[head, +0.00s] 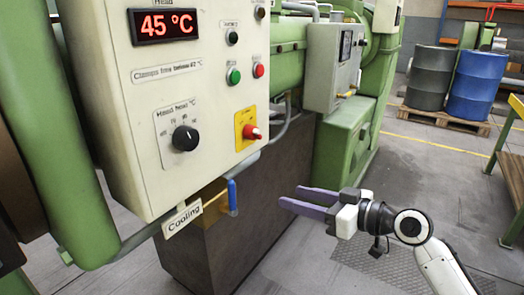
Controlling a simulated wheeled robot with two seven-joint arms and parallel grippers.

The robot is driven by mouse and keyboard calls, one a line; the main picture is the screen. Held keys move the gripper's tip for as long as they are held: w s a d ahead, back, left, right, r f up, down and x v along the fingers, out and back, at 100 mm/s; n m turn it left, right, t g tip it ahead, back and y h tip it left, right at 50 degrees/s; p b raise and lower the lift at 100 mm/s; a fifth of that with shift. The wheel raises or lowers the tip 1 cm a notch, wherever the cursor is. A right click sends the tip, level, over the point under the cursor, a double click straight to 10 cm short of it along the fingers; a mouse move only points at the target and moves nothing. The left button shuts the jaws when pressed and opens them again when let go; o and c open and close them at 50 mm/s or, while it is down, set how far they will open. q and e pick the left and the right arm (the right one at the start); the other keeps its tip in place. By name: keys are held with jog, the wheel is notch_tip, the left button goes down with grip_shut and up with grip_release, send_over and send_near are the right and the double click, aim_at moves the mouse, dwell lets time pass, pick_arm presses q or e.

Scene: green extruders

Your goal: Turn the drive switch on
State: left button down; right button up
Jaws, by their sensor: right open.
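A cream control panel (105,105) on the green extruder carries a red rotary switch (251,132) on a yellow plate near its lower right edge. A black dial (185,138) sits to the left, and green (233,76) and red (259,70) push buttons sit above. I cannot read which control is labelled as the drive switch. My right gripper (292,196) has purple fingers, spread apart and empty. It is in front of the machine, below and to the right of the red switch, touching nothing visible. My left gripper is not in view.
A red display (162,25) reads 45 °C. A blue-handled valve (232,196) and a "Cooling" tag (182,219) hang under the panel. A second grey box (334,66) is farther back. Drums (475,84) stand on a pallet at upper right. Open floor lies around my right arm.

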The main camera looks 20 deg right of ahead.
aim_at(260, 134)
notch_tip(260, 134, up, 14)
jog(key=n+y, duration=0.3)
jog(key=y, duration=0.1)
jog(key=p+x, duration=0.1)
jog(key=x, duration=0.8)
jog(key=shift+w+f+p, duration=0.25)
jog(key=shift+w+p, duration=0.1)
jog(key=shift+p, duration=0.05)
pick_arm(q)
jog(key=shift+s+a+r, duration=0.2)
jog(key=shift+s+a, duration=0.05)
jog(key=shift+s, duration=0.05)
pick_arm(e)
jog(key=shift+a, duration=0.1)
jog(key=c, duration=1)
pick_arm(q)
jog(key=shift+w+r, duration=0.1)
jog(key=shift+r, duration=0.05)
pick_arm(e)
jog(key=shift+c, duration=0.2)
